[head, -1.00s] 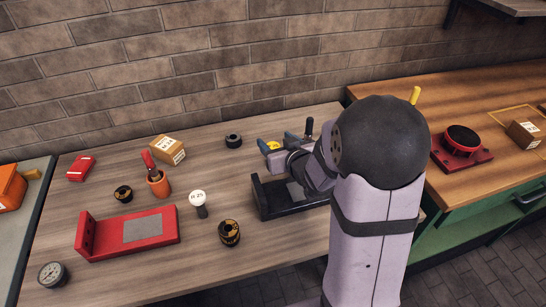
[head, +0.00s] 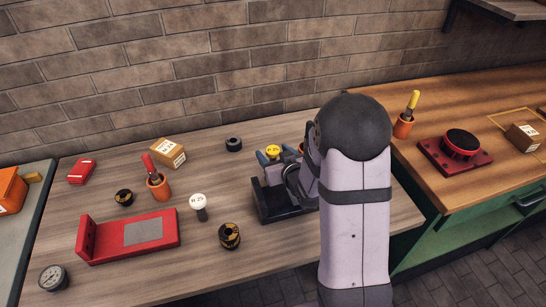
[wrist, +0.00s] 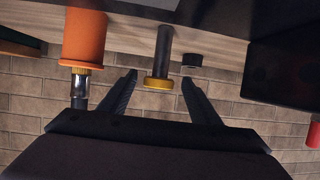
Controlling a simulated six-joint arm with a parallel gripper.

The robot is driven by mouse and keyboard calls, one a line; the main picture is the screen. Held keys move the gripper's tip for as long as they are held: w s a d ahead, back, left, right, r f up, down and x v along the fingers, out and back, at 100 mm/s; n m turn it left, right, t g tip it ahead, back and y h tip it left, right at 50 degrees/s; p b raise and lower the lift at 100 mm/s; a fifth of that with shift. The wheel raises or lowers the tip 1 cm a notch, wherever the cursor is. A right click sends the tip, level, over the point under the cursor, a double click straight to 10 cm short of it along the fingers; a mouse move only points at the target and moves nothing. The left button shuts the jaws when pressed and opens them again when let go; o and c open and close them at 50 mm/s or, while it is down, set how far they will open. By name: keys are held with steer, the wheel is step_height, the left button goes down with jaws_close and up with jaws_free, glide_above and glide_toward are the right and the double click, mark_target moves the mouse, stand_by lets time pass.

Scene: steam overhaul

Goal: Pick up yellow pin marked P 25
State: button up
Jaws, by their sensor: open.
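The yellow-headed pin (head: 273,151) shows its round labelled head in the head view, near the back of the table; its marking is too small to read surely. In the wrist view, which is upside down, its yellow head (wrist: 158,84) and dark shaft (wrist: 164,45) show. My gripper (wrist: 160,77) is open, with one finger on each side of the yellow head and visible gaps to both. My arm hides part of this area in the head view. A white-headed pin (head: 198,199) stands apart, further left.
A black angled fixture (head: 283,209) lies just in front of the yellow pin. A black ring (head: 233,144) and a cardboard box (head: 168,151) are to its left. An orange pot with a red-handled tool (head: 158,186) and a red fixture (head: 128,237) stand further left.

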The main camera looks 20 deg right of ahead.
mark_target(269, 147)
steer(key=shift+p+x, duration=0.75)
steer(key=shift+x, duration=1.8)
steer(key=shift+r, duration=0.15)
steer(key=shift+d, duration=0.1)
jaws_close()
steer(key=shift+w+r, duration=0.1)
